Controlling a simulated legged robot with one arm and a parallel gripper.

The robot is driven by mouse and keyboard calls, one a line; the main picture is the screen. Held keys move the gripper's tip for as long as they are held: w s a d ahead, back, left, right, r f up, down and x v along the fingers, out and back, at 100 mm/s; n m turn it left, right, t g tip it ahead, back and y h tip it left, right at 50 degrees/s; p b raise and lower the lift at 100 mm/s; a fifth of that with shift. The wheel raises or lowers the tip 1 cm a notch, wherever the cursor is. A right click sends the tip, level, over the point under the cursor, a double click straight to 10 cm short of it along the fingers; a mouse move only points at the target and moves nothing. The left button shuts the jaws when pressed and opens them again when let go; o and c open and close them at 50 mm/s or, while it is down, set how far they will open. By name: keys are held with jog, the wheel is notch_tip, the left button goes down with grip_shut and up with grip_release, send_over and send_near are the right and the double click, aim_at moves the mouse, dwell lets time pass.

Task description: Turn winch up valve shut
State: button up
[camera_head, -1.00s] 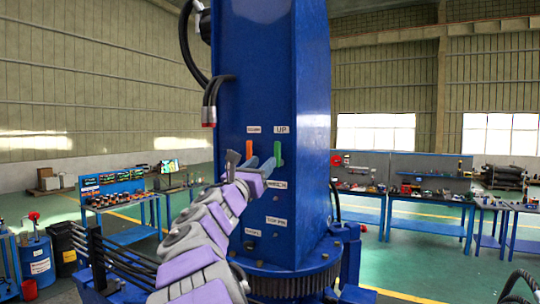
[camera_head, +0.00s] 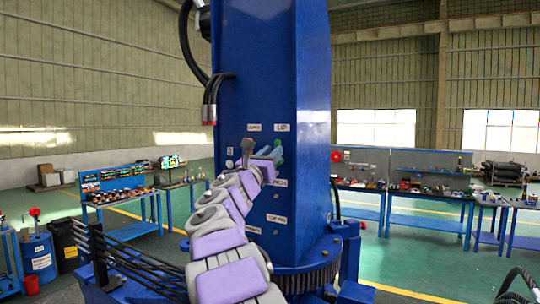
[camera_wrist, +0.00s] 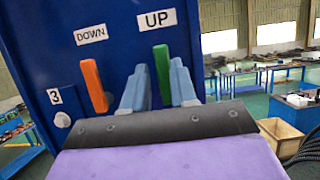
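The winch up valve is a green handle (camera_wrist: 162,75) under the UP label on the blue crane column. It points up and down in the wrist view. My gripper (camera_wrist: 158,66) has its two light blue fingers spread, one on each side of the green handle. A narrow gap shows on the left; I cannot tell whether the right finger touches it. In the head view my gripper (camera_head: 270,153) covers most of the green handle (camera_head: 279,145).
An orange handle (camera_wrist: 94,86) under the DOWN label (camera_wrist: 91,34) is just left of my left finger. Hoses (camera_head: 209,103) hang on the column's left. Workbenches (camera_head: 430,203) stand behind, with open green floor between.

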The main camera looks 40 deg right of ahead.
jog(key=shift+d, duration=0.45)
jog(key=c, duration=0.3)
jog(key=shift+f, duration=0.2)
grip_shut()
jog(key=shift+d, duration=0.1)
